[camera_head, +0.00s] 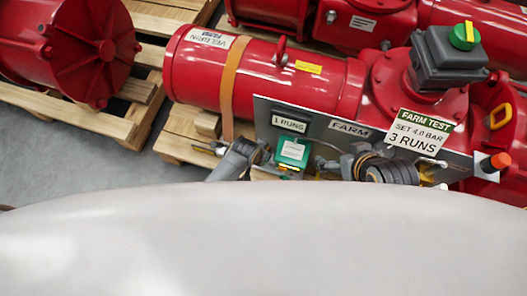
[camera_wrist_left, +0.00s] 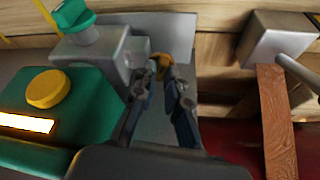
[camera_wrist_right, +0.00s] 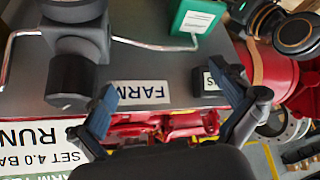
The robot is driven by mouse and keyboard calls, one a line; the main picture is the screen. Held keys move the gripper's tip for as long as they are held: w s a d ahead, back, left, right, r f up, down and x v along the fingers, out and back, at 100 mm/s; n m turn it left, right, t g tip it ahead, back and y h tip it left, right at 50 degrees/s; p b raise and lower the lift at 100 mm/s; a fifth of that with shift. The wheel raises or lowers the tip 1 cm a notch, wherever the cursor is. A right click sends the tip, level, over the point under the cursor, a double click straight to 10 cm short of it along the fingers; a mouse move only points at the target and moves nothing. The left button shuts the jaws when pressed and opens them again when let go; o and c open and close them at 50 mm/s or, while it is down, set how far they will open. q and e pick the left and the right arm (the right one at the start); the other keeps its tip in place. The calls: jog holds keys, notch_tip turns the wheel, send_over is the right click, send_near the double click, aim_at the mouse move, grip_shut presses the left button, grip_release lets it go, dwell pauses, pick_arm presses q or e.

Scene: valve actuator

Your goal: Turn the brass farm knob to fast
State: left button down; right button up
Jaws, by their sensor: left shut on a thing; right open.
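A small brass knob (camera_wrist_left: 162,62) sits in front of a grey metal fitting (camera_wrist_left: 105,60) in the left wrist view. My left gripper (camera_wrist_left: 166,76) has its fingertips close together on the knob and is shut on it. The knob's marking is not readable. My right gripper (camera_wrist_right: 172,104) is open and empty. Its fingers are spread in front of the grey panel (camera_wrist_right: 160,70), on both sides of the FARM label (camera_wrist_right: 140,92). In the head view both wrists are at the panel's lower edge, and the brass knob cannot be made out.
The panel carries a green unit (camera_head: 293,152), a runs counter (camera_head: 290,122) and a sign (camera_head: 420,130) reading FARM TEST, SET 4.0 BAR, 3 RUNS. A red actuator (camera_head: 290,85) lies behind it on wooden pallets (camera_head: 180,145). An orange-red button (camera_head: 497,161) stands at the right.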

pick_arm(q)
jog(key=shift+s+n+p, duration=0.1)
jog(key=shift+n+p, duration=0.25)
jog(key=shift+n, duration=0.35)
pick_arm(e)
jog(key=shift+s+d+f+g+h, duration=0.1)
jog(key=shift+s+d+f+g, duration=0.15)
jog(key=shift+s+g, duration=0.4)
jog(key=shift+s+d+f+g+h, duration=0.1)
jog(key=shift+s+d+f+g, duration=0.1)
jog(key=shift+s, duration=0.75)
jog(key=shift+s+d+f+g+h, duration=0.2)
jog(key=shift+s+g, duration=0.25)
jog(key=shift+s, duration=0.35)
pick_arm(q)
jog(key=shift+y, duration=0.3)
jog(key=c, duration=1.4)
grip_release()
pick_arm(e)
jog(key=shift+r, duration=0.1)
pick_arm(q)
jog(key=v, duration=1.2)
jog(key=shift+s+f, duration=0.1)
jog(key=shift+s, duration=0.1)
